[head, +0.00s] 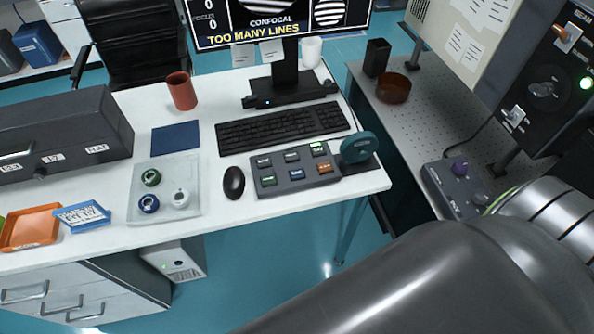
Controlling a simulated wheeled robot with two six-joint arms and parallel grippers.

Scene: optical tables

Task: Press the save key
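A dark grey key box (286,183) lies near the front edge of the white desk, between the mouse and a round teal object. It has two rows of keys. The labels are too small to read, so I cannot tell which one is the save key. Neither of my grippers is in view. A dark link of my arm fills the lower right.
A black mouse (234,182) and keyboard (283,126) are beside and behind the box. A teal disc (359,147) stands at its right. The monitor (275,18) reads "TOO MANY LINES". A glass tray (190,204) is to the left. A perforated table (420,115) is at right.

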